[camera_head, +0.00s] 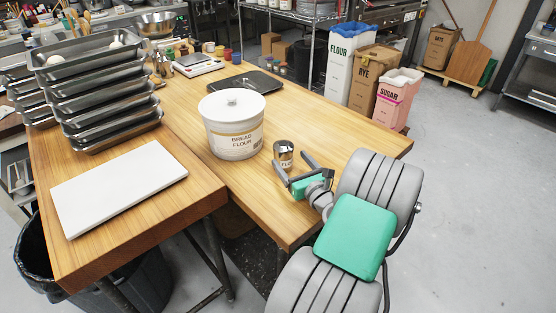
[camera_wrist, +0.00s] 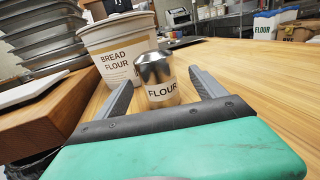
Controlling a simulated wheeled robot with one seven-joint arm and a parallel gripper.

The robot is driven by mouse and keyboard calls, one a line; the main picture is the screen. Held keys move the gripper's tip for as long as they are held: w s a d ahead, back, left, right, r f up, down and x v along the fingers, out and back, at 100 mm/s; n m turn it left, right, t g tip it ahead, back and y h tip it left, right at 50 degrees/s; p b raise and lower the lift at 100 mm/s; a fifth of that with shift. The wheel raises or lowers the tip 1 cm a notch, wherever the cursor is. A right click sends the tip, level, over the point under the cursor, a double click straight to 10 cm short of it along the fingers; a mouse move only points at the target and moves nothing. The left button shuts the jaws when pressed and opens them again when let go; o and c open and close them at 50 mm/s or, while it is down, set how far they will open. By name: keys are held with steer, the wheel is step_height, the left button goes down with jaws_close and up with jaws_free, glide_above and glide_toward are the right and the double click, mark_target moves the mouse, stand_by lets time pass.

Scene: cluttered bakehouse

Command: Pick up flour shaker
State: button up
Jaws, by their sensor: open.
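The flour shaker (camera_head: 284,152) is a small metal can with a domed top and a label, upright on the wooden table. In the wrist view the shaker (camera_wrist: 158,80) stands ahead of my gripper, and its label reads FLOUR. My gripper (camera_head: 293,163) is open, with one finger on each side of the shaker's near part. In the wrist view the open fingers of my gripper (camera_wrist: 163,88) flank the shaker with gaps showing. I cannot tell exactly how deep the shaker sits between them.
A white bread flour tub (camera_head: 232,140) stands close behind and left of the shaker. A white board (camera_head: 120,185) and stacked metal trays (camera_head: 105,110) are on the left. A black tray (camera_head: 246,83) lies farther back. The table (camera_head: 340,130) right of the shaker is clear.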

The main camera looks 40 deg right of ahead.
mark_target(280, 147)
steer(key=x, duration=0.2)
steer(key=p+x, duration=0.1)
steer(key=x, duration=0.4)
steer(key=shift+w+a+r, duration=0.15)
steer(key=shift+w+r, duration=0.2)
steer(key=shift+c, duration=0.3)
steer(key=c, duration=1.6)
